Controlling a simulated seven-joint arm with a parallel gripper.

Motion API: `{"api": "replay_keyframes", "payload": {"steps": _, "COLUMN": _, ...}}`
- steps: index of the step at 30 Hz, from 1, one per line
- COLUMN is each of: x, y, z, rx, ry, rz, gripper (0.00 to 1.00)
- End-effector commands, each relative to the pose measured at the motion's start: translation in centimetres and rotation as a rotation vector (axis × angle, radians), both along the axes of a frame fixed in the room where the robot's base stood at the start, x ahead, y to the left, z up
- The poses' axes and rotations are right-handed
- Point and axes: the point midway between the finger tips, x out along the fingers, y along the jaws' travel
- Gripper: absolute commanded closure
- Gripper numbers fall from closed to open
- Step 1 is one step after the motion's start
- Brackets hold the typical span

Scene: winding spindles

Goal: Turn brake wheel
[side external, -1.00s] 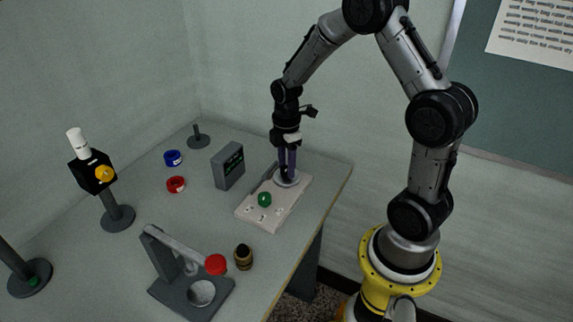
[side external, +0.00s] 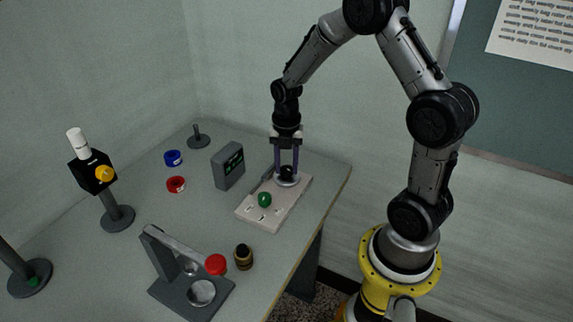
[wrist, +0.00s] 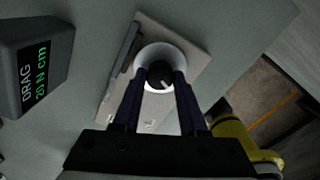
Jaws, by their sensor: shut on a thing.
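The brake wheel (side external: 287,172) looks like a small black knob on a pale round base at the far end of a light board (side external: 262,214). In the wrist view, the wheel (wrist: 160,74) is black with a white pointer mark, inside a white ring (wrist: 183,57). My gripper (side external: 287,170) points straight down over it, with one dark finger on each side. The jaws are shut on the wheel, which stays on its base. In the wrist view, the fingers hide part of the ring.
A grey display box (side external: 228,166) stands left of the board; in the wrist view, its face (wrist: 38,75) reads "DRAG 20 N cm". Blue (side external: 173,158) and red (side external: 176,184) spools lie farther left.

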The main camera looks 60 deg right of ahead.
Motion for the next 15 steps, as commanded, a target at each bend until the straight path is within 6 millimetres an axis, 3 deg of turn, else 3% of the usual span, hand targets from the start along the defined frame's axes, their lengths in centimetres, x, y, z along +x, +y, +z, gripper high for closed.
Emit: {"api": "replay_keyframes", "payload": {"steps": 15, "x": 0.11, "y": -0.04, "z": 0.19, "rx": -0.001, "ry": -0.004, "rz": 0.248, "gripper": 1.0}}
